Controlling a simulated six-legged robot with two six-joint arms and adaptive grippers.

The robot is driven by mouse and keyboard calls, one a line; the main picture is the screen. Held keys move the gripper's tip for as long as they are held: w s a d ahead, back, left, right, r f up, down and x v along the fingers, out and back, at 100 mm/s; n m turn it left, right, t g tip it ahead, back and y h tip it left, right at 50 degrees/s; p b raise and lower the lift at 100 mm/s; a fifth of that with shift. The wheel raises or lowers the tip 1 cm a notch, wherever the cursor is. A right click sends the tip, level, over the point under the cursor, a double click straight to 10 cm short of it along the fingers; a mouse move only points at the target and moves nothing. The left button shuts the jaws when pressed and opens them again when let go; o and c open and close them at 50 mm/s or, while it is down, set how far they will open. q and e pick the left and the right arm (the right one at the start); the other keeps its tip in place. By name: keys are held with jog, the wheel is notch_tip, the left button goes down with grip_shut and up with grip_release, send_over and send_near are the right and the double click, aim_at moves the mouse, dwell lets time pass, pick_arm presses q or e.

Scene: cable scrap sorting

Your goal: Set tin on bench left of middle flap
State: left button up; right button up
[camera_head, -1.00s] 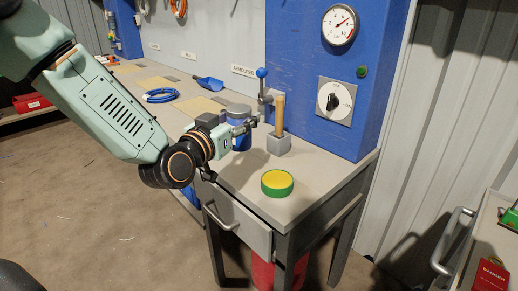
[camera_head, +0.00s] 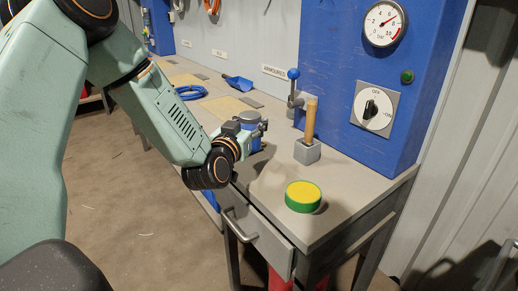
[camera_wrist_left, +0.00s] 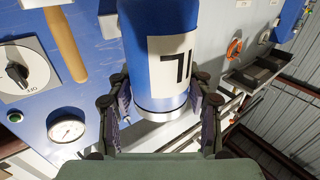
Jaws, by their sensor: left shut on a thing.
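A blue tin with a white label and a dark number (camera_wrist_left: 165,55) is between the two fingers of my left gripper (camera_wrist_left: 163,115) in the left wrist view. The fingers are shut on its sides. In the head view my left gripper (camera_head: 258,128) is over the bench (camera_head: 345,190), left of a wooden-handled block. The tin (camera_head: 256,145) is partly hidden by my wrist there. I cannot tell whether its base touches the bench. Tan flat panels, seemingly the flaps (camera_head: 226,107), lie farther back along the bench top. My right gripper is not in view.
A yellow and green round item (camera_head: 303,196) lies near the bench's front corner. The block with a wooden handle (camera_head: 307,150) stands right of the tin. A blue panel (camera_head: 340,70) bounds the right.

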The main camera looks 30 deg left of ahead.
pick_arm(q)
jog(key=shift+w+f, duration=0.15)
jog(key=shift+f, duration=0.4)
jog(key=shift+w+f, duration=0.15)
jog(key=shift+f, duration=0.35)
jog(key=shift+s+a+f+b, duration=0.1)
jog(key=shift+s+f+b, duration=0.05)
jog(key=shift+f+b, duration=0.2)
notch_tip(320, 180, down, 3)
jog(key=shift+s+r+b, duration=0.15)
jog(key=shift+r+b, duration=0.05)
jog(key=shift+b, duration=0.45)
jog(key=shift+w+f, duration=0.1)
jog(key=shift+w, duration=0.2)
jog(key=shift+s, duration=0.35)
jog(key=o, duration=1.1)
jog(key=shift+w+f, duration=0.1)
jog(key=o, duration=0.3)
jog(key=shift+w+f, duration=0.15)
jog(key=shift+o, duration=0.4)
jog(key=shift+s, duration=0.2)
